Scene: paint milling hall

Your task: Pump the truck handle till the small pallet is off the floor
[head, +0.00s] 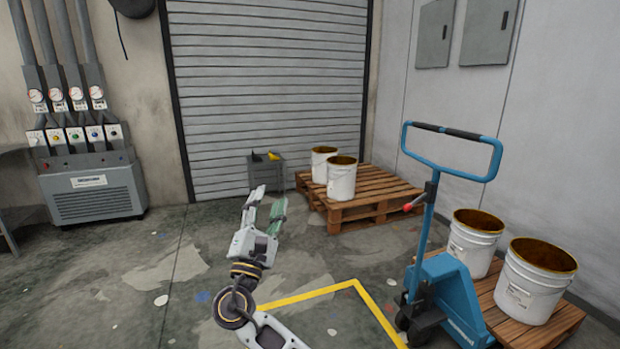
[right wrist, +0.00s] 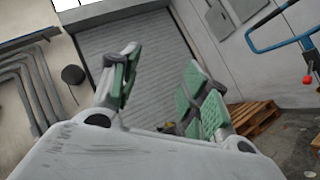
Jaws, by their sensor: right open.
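A blue pallet truck (head: 447,300) stands at the right in the head view. Its loop handle (head: 450,129) with black grips stands nearly upright, with a red lever (head: 408,207) on its shaft. The handle also shows at the top right of the right wrist view (right wrist: 262,42). Behind the truck's body is a small wooden pallet (head: 558,323) bearing two white buckets (head: 530,290). Whether it touches the floor I cannot tell. My right gripper (head: 268,196) is open and empty, well left of the handle, its green-padded fingers apart in the right wrist view (right wrist: 158,85). My left gripper is not in view.
Another wooden pallet (head: 366,210) with two white buckets (head: 341,178) stands at the back by the roller shutter (head: 268,90). A grey crate (head: 266,174) is left of it. A yellow floor line (head: 306,295) runs in front.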

